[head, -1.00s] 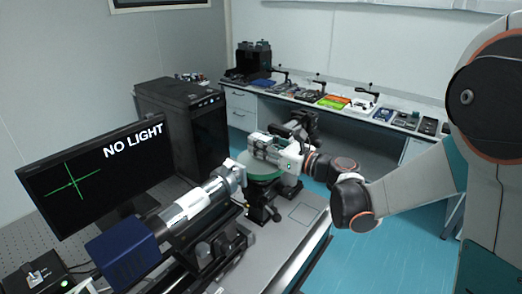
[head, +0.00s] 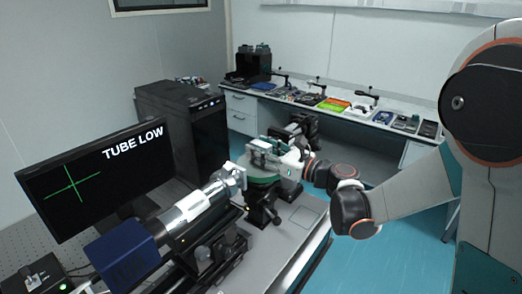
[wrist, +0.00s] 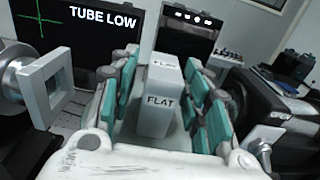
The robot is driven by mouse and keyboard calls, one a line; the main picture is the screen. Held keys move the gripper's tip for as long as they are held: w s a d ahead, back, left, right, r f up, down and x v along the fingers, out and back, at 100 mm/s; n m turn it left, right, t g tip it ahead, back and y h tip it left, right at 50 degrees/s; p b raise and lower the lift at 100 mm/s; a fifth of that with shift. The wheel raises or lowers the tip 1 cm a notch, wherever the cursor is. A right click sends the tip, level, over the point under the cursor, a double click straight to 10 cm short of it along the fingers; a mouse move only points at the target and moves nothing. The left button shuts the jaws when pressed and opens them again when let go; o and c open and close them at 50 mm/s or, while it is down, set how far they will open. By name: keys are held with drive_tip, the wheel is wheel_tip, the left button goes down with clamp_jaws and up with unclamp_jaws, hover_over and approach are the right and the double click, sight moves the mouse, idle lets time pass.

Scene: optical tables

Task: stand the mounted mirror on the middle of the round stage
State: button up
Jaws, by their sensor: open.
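The mounted mirror, a pale grey block marked FLAT (wrist: 158,104), stands upright between the teal-padded fingers of my gripper (wrist: 160,98) in the wrist view. The fingers are open, with a gap showing beside the block. In the head view my gripper (head: 268,152) is just above the green round stage (head: 261,181), reaching in from the right. The block is over the stage, but its foot is mostly hidden by the gripper, so I cannot tell exactly how centred it is. The mirror's face is not clearly visible.
A silver tube with a blue camera body (head: 122,252) points at the stage from the left. A monitor (head: 98,180) reads TUBE LOW beside a green cross. A black computer case (head: 182,125) stands behind. The bench's right end (head: 300,222) is clear.

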drive_tip(key=p+v, duration=0.1)
drive_tip(key=v, duration=1.1)
drive_tip(key=shift+p, duration=0.3)
